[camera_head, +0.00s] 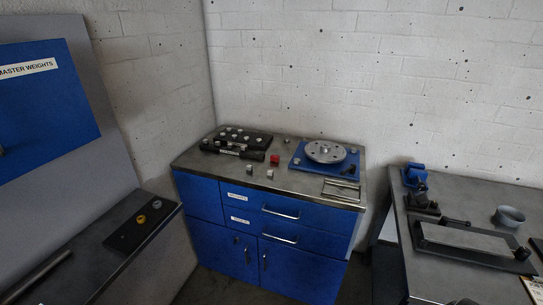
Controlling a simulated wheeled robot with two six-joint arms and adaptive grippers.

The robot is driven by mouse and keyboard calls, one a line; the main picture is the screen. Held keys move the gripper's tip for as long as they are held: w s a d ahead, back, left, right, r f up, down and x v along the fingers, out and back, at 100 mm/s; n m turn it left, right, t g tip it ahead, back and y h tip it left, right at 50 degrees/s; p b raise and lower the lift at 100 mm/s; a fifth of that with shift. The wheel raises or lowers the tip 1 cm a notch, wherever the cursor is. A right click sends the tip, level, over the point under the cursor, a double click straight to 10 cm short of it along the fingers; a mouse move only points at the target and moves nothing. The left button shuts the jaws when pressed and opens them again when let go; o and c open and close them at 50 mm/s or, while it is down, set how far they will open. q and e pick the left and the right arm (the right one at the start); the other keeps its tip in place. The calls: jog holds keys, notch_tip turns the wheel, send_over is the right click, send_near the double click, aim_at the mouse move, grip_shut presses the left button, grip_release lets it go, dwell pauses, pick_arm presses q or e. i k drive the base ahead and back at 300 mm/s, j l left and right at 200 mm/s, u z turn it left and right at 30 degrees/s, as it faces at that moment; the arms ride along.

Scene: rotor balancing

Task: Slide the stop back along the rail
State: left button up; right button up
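I cannot tell for sure which part is the stop or which is its rail. On the right bench (520,195), a long dark fixture (428,239) carries a flat grey bar (466,239), with small dark parts at its ends. A black block (422,204) and a blue clamp-like device (415,174) stand behind it. On the blue cabinet, a thin metal frame (342,189) lies at the front right of the top. Neither of my grippers shows in the head view.
The blue cabinet (205,219) bears a round metal rotor (325,151) on a blue plate, a black weight rack (240,138), a red block (275,159) and small metal pieces. A grey ring (509,217) stands on the right bench. A left bench holds a dark plate (127,238).

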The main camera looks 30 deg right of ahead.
aim_at(274, 158)
jog(key=i+l, duration=0.8)
jog(key=l, duration=0.1)
